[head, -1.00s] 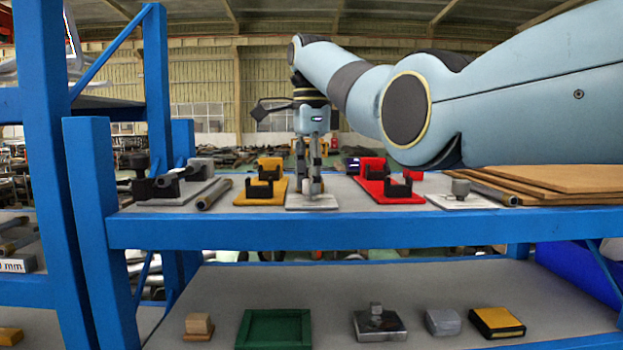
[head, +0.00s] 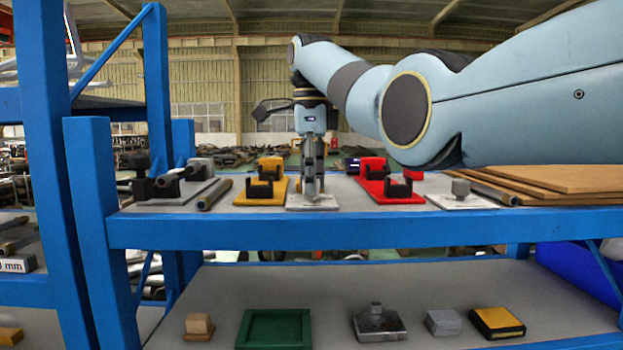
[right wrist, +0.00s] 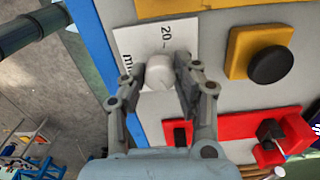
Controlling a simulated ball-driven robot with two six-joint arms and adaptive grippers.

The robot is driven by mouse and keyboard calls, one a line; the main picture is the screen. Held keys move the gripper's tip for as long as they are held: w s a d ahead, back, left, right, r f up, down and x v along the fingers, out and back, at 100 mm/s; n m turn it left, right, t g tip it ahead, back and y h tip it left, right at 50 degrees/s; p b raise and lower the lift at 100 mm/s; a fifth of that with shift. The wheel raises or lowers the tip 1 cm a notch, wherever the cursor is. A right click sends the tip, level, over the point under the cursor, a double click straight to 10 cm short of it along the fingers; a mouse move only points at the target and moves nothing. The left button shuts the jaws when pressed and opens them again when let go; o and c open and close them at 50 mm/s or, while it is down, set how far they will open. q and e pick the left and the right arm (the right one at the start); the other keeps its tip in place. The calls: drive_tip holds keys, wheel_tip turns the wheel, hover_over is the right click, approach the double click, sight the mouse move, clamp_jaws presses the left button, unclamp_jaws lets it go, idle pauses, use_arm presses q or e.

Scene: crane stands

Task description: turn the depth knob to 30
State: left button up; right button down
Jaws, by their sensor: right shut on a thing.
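A pale round knob (right wrist: 160,73) stands on a white plate (right wrist: 130,42) printed with "20" and "mm" in the right wrist view. My right gripper (right wrist: 162,80) points down with one finger on each side of the knob, shut on it. In the head view the same plate (head: 301,206) lies near the shelf's front edge, under my right gripper (head: 312,192), whose fingers mostly hide the knob. I cannot read a pointer or the knob's setting. My left gripper is not in view.
A yellow fixture (head: 262,190) stands left of the plate and a red one (head: 388,188) stands right. Another white plate with a grey knob (head: 460,188) lies farther right, near brown boards (head: 550,180). A dark pipe (head: 214,194) lies left. Blue uprights (head: 100,220) bound the left side.

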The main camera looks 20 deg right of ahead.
drive_tip(key=shift+r, duration=0.1)
drive_tip(key=c, duration=1)
unclamp_jaws()
drive_tip(key=shift+w, duration=0.1)
